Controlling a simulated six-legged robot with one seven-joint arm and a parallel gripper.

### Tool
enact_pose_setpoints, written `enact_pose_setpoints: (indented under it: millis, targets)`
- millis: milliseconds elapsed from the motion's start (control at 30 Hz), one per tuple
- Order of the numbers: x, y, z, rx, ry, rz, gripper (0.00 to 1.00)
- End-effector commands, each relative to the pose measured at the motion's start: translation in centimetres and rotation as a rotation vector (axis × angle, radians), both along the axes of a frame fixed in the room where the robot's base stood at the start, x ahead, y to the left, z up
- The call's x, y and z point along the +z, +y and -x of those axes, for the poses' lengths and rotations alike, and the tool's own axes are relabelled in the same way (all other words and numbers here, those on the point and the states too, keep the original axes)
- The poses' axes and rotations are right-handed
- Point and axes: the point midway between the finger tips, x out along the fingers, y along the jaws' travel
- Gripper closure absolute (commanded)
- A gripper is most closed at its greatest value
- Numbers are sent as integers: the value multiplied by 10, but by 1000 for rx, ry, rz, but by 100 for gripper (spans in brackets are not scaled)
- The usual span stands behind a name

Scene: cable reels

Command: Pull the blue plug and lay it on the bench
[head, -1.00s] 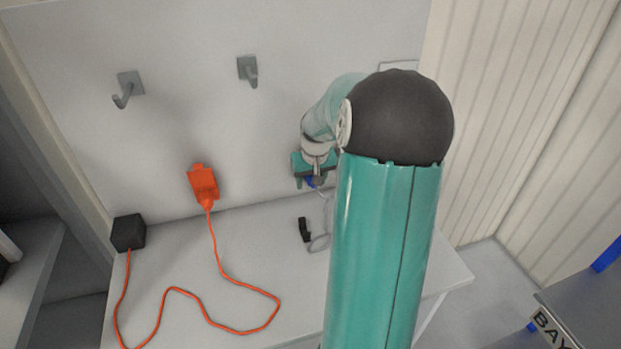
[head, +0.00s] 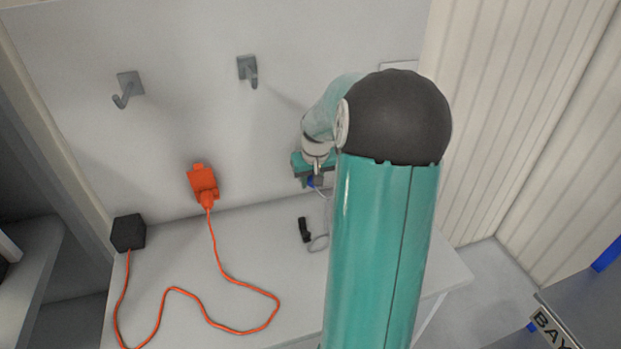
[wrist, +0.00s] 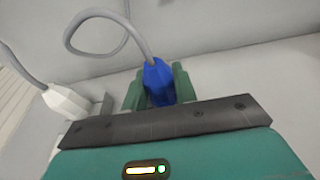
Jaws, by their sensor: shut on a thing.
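The blue plug (wrist: 158,82) sits between the two green fingers of my gripper (wrist: 160,88) in the wrist view, with a grey cable rising from its end. The fingers are closed on its sides. In the head view my gripper (head: 314,170) is close to the white wall above the bench (head: 260,220), and only a bit of the blue plug (head: 311,182) shows below it. My gripper hides the plug's front end, so I cannot tell whether it is still in a socket.
A white plug (wrist: 66,102) with a grey cable is left of my gripper in the wrist view. An orange plug (head: 203,184) is at the wall, its orange cord running over the bench to a black box (head: 128,232). A black connector (head: 304,230) lies on the bench. Two hooks (head: 248,70) are above.

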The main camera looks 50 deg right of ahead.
Motion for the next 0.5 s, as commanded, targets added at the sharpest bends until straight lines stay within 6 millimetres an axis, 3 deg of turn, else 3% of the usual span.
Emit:
enact_pose_setpoints:
  millis: [167,200,333,500]
  targets:
    - [0,0,0,0,-1,0,100]
    - [0,0,0,0,-1,0,74]
    - [0,0,0,0,-1,0,100]
    - [0,0,0,-1,-1,1,100]
